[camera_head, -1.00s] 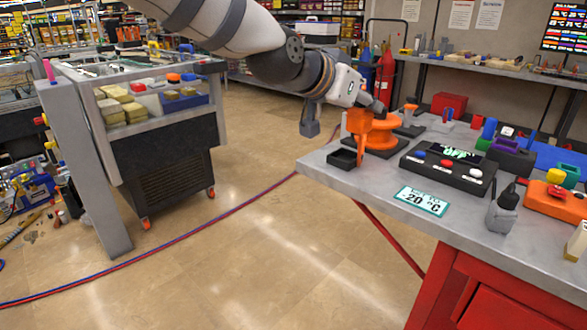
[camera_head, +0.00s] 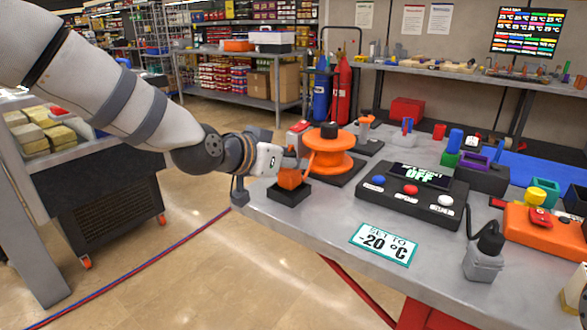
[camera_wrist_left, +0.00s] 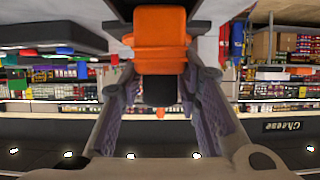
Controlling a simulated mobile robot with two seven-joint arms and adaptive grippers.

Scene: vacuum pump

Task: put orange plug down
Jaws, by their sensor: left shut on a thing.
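My left gripper (camera_head: 284,167) is shut on the orange plug (camera_head: 290,180) at the table's near left corner. The plug is at the small square black holder (camera_head: 288,195), with its lower end at or inside the opening; I cannot tell whether it touches the bottom. In the left wrist view the orange plug (camera_wrist_left: 160,40) sits between the two fingers of the left gripper (camera_wrist_left: 160,85), with a dark part below its orange body. My right gripper is not in view.
An orange spool (camera_head: 330,163) stands close behind the plug. A black control box (camera_head: 413,193) with blue, red and white buttons lies to its right, and a "-20 °C" sign (camera_head: 384,244) lies in front. The grey tabletop (camera_head: 310,222) between holder and sign is bare.

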